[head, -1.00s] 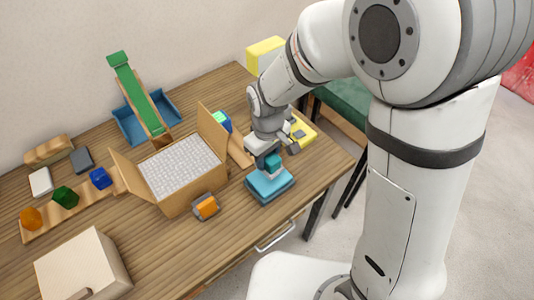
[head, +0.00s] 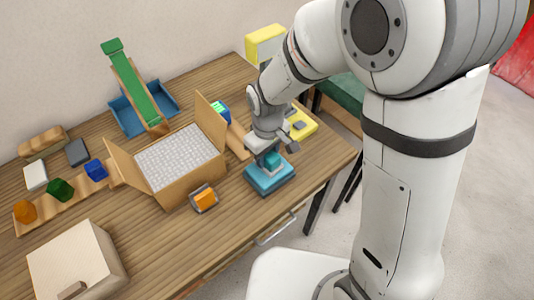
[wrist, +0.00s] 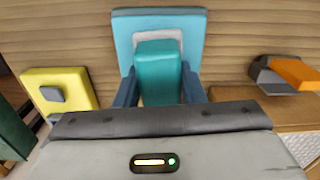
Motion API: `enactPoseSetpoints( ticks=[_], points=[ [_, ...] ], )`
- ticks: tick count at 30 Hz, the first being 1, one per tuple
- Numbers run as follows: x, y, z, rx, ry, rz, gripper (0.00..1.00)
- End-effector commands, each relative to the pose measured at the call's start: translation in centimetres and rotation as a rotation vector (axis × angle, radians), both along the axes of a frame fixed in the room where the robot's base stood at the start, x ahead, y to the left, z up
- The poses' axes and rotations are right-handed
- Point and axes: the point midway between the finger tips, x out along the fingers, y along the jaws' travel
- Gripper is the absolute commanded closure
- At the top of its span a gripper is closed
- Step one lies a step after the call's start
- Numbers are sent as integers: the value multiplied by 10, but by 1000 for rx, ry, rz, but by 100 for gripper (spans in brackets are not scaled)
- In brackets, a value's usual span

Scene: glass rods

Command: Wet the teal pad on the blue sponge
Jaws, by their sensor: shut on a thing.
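The teal pad (head: 272,160) is a small block held between the fingers of my gripper (head: 271,158). In the wrist view the teal pad (wrist: 159,73) sits between both dark fingers, with my gripper (wrist: 160,92) shut on it. The blue sponge (head: 270,178) is a light blue slab on the table near its right front edge. The pad is directly over the sponge and appears to be on or very close to it. The sponge (wrist: 185,25) also shows behind the pad in the wrist view, with a pale grey patch beside the pad. The pad's underside is hidden.
A yellow slab (head: 301,124) with a grey block lies behind the sponge. An orange and grey block (head: 204,198) and an open cardboard box (head: 180,160) stand to the left. Bare table (head: 225,240) lies in front of the box.

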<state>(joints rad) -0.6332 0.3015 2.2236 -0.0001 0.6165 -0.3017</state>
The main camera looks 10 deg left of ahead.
Motion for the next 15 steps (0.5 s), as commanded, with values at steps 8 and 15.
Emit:
enactPoseSetpoints(
  ticks=[8, 15],
  points=[
    [0, 0, -2, 0, 0, 1, 82],
    [0, 0, -5, 0, 0, 1, 82]
  ],
)
